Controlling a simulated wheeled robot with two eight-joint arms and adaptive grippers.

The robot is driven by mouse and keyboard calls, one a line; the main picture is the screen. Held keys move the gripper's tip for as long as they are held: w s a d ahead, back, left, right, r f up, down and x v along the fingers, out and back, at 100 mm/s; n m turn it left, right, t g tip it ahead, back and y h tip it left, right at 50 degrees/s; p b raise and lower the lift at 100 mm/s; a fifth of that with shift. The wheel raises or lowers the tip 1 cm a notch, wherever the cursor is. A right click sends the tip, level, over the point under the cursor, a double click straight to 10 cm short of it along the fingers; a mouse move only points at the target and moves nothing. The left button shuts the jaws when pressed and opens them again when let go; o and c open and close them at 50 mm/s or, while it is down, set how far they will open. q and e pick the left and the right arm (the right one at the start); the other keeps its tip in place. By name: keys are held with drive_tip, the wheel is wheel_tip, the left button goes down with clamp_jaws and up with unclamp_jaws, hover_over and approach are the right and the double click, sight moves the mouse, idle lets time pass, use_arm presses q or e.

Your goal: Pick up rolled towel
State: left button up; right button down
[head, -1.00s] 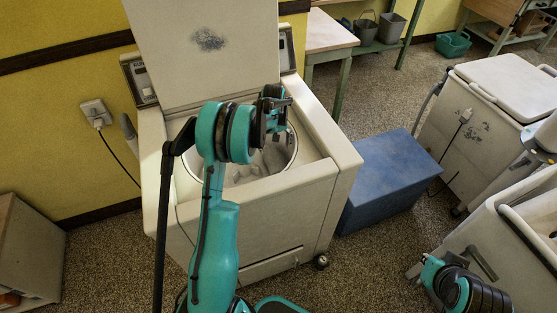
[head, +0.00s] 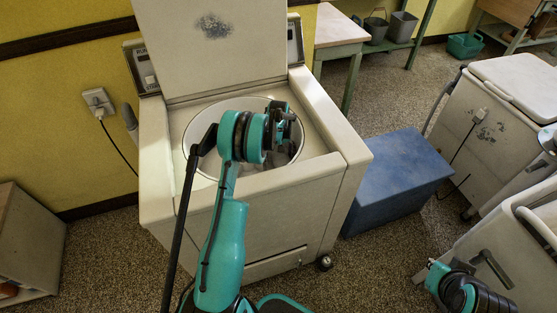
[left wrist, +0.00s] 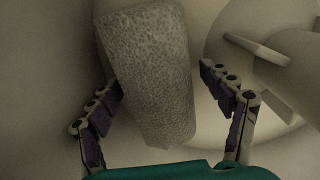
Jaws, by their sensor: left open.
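The rolled towel (left wrist: 148,75) is a grey, speckled, roughly cylindrical roll in the left wrist view. It stands out between the two spread fingers of my left gripper (left wrist: 162,82), with a gap at the right finger; I cannot tell if the left finger touches it. In the head view my left gripper (head: 284,126) is over the round tub opening (head: 205,137) of the open washer (head: 285,205), and my arm hides the towel there. The right gripper itself does not show; only part of my right arm is at the lower right.
A pale agitator (left wrist: 262,50) with fins stands right of the towel inside the tub. The raised lid (head: 215,60) is behind the opening. A blue box (head: 400,180) and another washer (head: 485,120) stand to the right.

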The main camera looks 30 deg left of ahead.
use_arm(q)
drive_tip(key=shift+r, duration=0.15)
drive_tip(key=c, duration=1.8)
drive_tip(key=shift+c, duration=0.2)
